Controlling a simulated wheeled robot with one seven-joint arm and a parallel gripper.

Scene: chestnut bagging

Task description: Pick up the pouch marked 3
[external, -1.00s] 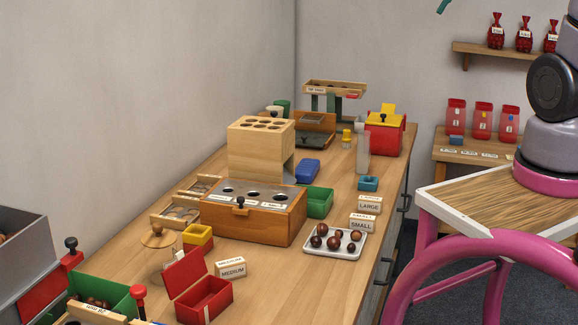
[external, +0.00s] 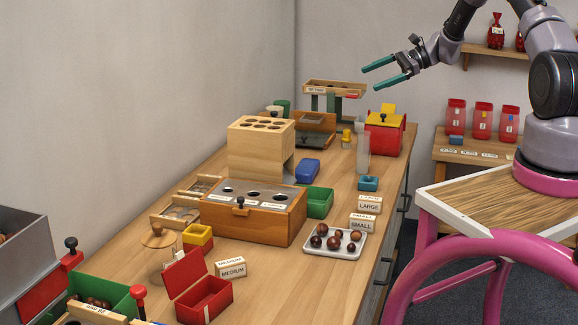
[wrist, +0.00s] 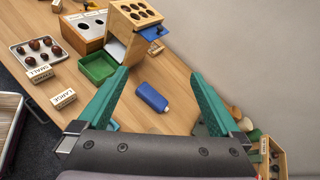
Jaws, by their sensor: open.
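Three red pouches stand in a row on the small side table at the right: a left one (external: 456,117), a middle one (external: 482,121) and a right one (external: 508,124). Each bears a small mark, too small to read, so I cannot tell which is marked 3. Tied red pouches (external: 496,31) also sit on the wall shelf, partly hidden by my arm; their labels are not legible. My gripper (external: 369,78) is open and empty, high above the far part of the counter, left of the pouches. The wrist view shows its green fingers (wrist: 160,73) spread apart, with no pouch between them.
Below the gripper, the counter holds a blue object (wrist: 152,97), a green bin (wrist: 97,67) and a wooden block stand (wrist: 134,18). A red box (external: 384,137) and a clear cylinder (external: 363,155) stand near the counter's far right edge. The wall shelf (external: 480,50) is behind my arm.

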